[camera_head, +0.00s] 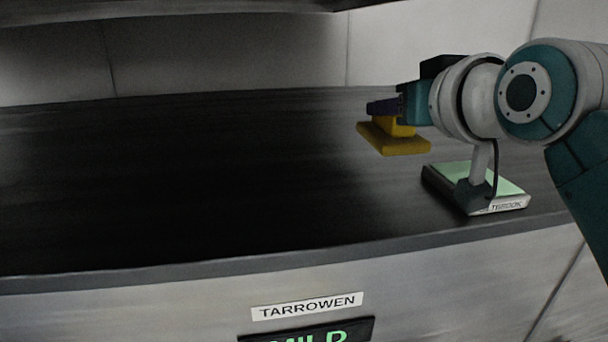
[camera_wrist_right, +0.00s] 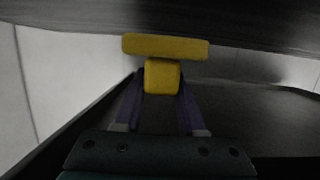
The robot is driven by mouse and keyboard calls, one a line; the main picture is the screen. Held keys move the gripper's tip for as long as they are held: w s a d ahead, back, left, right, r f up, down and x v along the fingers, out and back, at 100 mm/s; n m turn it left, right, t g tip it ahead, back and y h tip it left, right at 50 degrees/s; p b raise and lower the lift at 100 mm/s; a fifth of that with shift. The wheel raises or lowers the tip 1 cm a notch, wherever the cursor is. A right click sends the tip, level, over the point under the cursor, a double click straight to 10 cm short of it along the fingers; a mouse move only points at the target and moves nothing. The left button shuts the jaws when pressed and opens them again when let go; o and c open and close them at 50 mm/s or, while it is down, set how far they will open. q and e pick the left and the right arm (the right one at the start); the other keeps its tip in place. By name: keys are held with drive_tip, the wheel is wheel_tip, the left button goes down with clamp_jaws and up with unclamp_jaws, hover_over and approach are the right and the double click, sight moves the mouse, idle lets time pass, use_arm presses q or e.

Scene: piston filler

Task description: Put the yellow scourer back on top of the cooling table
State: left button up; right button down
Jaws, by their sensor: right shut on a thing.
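The yellow scourer (camera_head: 395,141) has a flat pad and a block-shaped grip. My right gripper (camera_head: 388,107) is shut on its grip and holds it above the dark table top (camera_head: 200,180), towards the right side. In the right wrist view the scourer's flat pad (camera_wrist_right: 165,46) lies beyond the fingertips, with the block (camera_wrist_right: 161,77) between the two purple fingers. From the head view I cannot tell exactly how high the pad is over the surface. My left gripper is not in view.
A small scale-like device (camera_head: 478,188) with a pale green top stands at the right, near the front edge, below my right arm. A "TARROWEN" label (camera_head: 307,306) is on the front face. The table's middle and left are clear. A dark overhang (camera_head: 170,8) runs along the top.

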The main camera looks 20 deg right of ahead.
wheel_tip(320, 180, down, 8)
drive_tip(key=p, duration=0.2)
drive_tip(key=shift+s+f+p, duration=0.1)
drive_tip(key=shift+f+p, duration=0.1)
drive_tip(key=shift+p, duration=0.1)
drive_tip(key=shift+f, duration=0.5)
drive_tip(key=c, duration=1)
unclamp_jaws()
drive_tip(key=shift+f, duration=0.15)
drive_tip(key=o, duration=0.5)
drive_tip(key=shift+r, duration=0.2)
